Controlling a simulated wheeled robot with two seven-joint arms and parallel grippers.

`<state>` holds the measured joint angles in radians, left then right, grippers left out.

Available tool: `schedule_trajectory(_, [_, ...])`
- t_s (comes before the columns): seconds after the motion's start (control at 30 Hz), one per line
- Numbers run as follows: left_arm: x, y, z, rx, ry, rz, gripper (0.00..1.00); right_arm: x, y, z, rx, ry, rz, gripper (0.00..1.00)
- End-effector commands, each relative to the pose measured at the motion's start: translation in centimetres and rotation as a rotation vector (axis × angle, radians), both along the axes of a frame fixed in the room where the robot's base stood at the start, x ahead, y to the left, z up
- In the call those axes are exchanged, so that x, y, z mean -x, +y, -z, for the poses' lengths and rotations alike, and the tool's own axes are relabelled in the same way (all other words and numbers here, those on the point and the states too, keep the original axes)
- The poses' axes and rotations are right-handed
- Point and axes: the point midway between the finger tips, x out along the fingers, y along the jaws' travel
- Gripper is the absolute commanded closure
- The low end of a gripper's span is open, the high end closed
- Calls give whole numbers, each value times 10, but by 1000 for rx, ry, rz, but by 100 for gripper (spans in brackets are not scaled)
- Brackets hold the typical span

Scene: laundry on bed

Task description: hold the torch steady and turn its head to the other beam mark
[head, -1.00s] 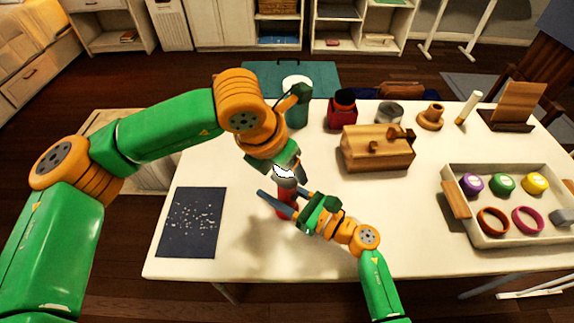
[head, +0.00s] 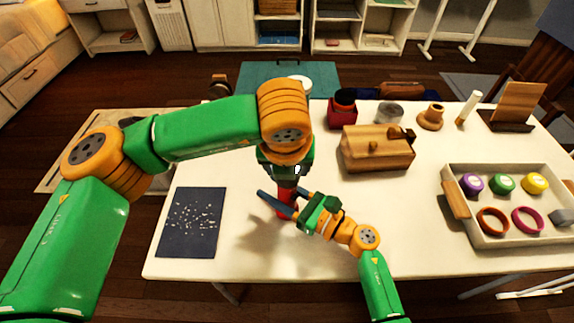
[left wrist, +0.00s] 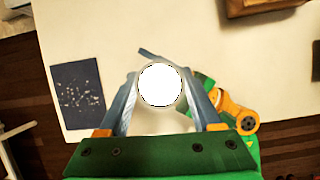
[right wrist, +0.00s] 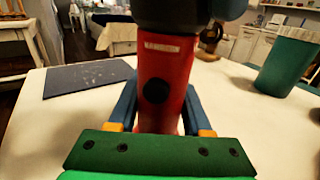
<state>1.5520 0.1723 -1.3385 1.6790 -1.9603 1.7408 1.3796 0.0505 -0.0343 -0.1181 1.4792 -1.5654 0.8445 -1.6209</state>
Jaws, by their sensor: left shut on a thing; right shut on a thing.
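The torch stands upright on the table, its red body (head: 286,204) partly hidden by my arms in the head view. In the right wrist view its red body (right wrist: 165,80) carries a pale label strip and a round black button, below a black head (right wrist: 172,14). In the left wrist view its bright white lens (left wrist: 160,85) faces up. My left gripper (left wrist: 158,80) is shut on the torch head from above. My right gripper (head: 280,193) is shut on the red body from the side. The beam marks cannot be made out.
A dark speckled mat (head: 189,222) lies left of the torch. A wooden box (head: 376,150) stands to the right, and a tray (head: 507,240) with coloured rings and discs lies farther right. A green cup (right wrist: 287,62) is behind. The table front is clear.

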Motion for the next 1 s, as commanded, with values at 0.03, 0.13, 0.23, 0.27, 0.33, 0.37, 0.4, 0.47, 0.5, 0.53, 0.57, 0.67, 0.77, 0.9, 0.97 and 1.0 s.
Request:
schedule_trajectory(0.03, [0,0,0,1,-2,-6,90,0,0,1,1,2,0,100])
schedule_trajectory(0.13, [0,0,0,0,-2,-16,90,0,0,1,1,2,0,100])
schedule_trajectory(0.23, [0,0,0,1,-2,-19,90,0,0,1,1,2,0,100])
schedule_trajectory(0.27, [0,0,0,1,-2,-19,90,0,0,1,1,2,0,100])
schedule_trajectory(0.33, [0,0,0,1,-2,-19,90,0,0,1,1,2,0,100])
schedule_trajectory(0.37, [0,0,0,1,-2,-19,90,0,0,1,1,2,0,100])
schedule_trajectory(0.4, [0,0,0,1,-2,-19,90,0,0,1,1,2,1,100])
schedule_trajectory(0.47, [0,0,0,1,-2,-19,90,0,0,1,1,2,1,100])
schedule_trajectory(0.5, [0,0,0,1,-2,-19,90,0,0,1,1,2,1,100])
schedule_trajectory(0.53, [0,0,0,1,-2,-19,29,0,0,1,1,2,1,100])
schedule_trajectory(0.57, [0,0,0,1,-2,-18,21,0,0,1,1,2,1,100])
schedule_trajectory(0.67, [0,0,0,1,-1,-18,5,0,0,1,1,2,0,100])
schedule_trajectory(0.77, [0,0,0,1,-1,-17,5,0,0,1,1,2,0,100])
schedule_trajectory(0.9, [0,0,-1,0,-1,-16,5,0,0,1,1,2,0,100])
schedule_trajectory(0.97, [1,0,-5,2,-2,-15,5,0,0,1,1,2,0,100])
schedule_trajectory(1.0, [3,0,-10,3,-4,-15,5,0,0,1,1,2,0,100])
